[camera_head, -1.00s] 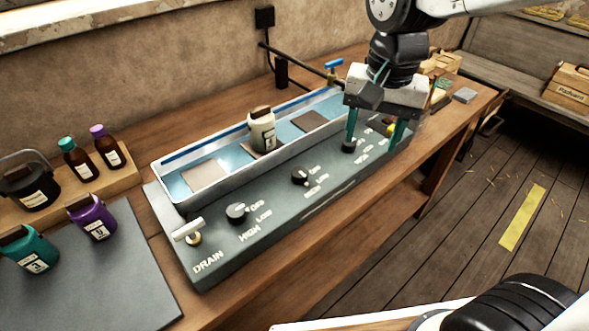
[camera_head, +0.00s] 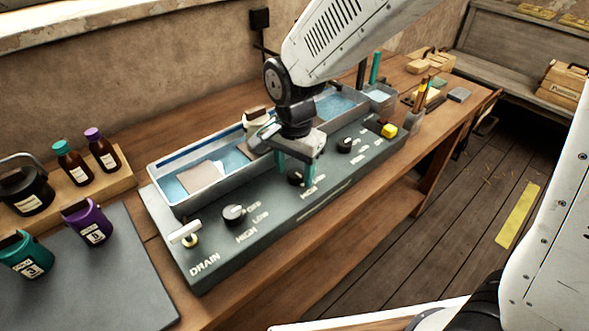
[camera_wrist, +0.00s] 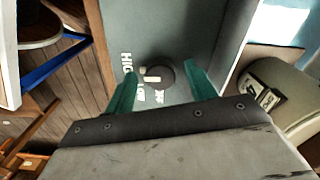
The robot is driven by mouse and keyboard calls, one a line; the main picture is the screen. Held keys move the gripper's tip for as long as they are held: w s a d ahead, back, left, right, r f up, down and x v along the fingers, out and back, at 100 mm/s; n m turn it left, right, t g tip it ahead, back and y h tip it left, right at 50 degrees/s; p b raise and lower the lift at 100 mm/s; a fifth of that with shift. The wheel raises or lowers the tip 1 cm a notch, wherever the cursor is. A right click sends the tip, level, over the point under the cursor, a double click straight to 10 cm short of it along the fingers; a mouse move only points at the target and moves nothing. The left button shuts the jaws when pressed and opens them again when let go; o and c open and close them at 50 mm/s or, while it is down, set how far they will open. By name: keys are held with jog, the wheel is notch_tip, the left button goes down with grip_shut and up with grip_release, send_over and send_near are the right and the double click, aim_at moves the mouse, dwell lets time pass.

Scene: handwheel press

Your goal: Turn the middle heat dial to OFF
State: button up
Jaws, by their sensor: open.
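The middle heat dial (camera_head: 295,177) is a black round knob on the grey panel (camera_head: 215,257), partly hidden by my gripper in the head view. In the wrist view the dial (camera_wrist: 158,75) lies between my two green fingers, with a pale pointer mark, and partly covered lettering around it. My gripper (camera_head: 294,172) is open and straddles the dial from above. Its fingers (camera_wrist: 161,77) appear apart from the knob on both sides. I cannot tell how far down the fingertips reach.
The left dial (camera_head: 234,215) and right dial (camera_head: 345,145) sit on the same panel. The water trough (camera_head: 160,182) with a cream jar (camera_head: 256,118) runs behind.

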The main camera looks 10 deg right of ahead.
jog(key=shift+f, duration=0.35)
jog(key=c, duration=1)
